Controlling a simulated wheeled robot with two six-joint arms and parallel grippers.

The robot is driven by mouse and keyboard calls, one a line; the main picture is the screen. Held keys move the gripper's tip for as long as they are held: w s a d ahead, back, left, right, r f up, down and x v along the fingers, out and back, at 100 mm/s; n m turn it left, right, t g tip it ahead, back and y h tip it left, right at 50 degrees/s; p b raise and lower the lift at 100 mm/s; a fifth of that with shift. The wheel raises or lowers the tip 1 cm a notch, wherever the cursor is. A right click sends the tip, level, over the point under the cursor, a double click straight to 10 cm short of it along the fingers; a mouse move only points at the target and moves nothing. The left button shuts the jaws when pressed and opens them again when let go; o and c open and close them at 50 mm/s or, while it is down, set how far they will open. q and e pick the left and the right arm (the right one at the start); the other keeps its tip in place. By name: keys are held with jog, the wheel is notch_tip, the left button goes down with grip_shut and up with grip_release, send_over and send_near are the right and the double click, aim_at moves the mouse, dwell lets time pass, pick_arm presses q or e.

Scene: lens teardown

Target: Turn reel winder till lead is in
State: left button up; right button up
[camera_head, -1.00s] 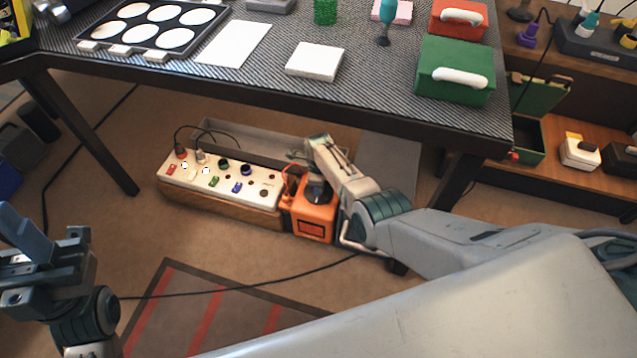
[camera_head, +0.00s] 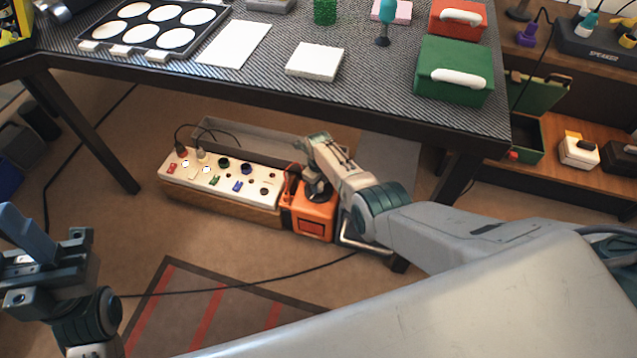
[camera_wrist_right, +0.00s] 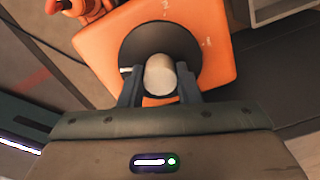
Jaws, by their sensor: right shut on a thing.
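The orange reel winder (camera_head: 313,222) stands on the floor under the table, at the right end of the white socket panel. In the right wrist view its orange body (camera_wrist_right: 205,35) carries a dark round disc (camera_wrist_right: 140,42) with a pale round knob (camera_wrist_right: 159,75). My right gripper (camera_wrist_right: 160,88) is shut on the knob, a finger on each side. In the head view the right arm covers part of the winder. A black lead (camera_head: 230,287) runs along the floor toward the winder; its end there is hidden. My left gripper (camera_head: 22,245) is at the left edge, with its fingers apart and nothing seen between them.
The white socket panel (camera_head: 215,178) on a wooden base has two plugs in its left end. A grey tray (camera_head: 250,143) lies behind it. The table (camera_head: 300,105) overhangs the winder, with its right leg (camera_head: 458,180) near my right arm. A striped mat (camera_head: 215,315) lies in front.

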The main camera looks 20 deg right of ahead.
jog(key=o, duration=1)
jog(key=shift+r, duration=0.1)
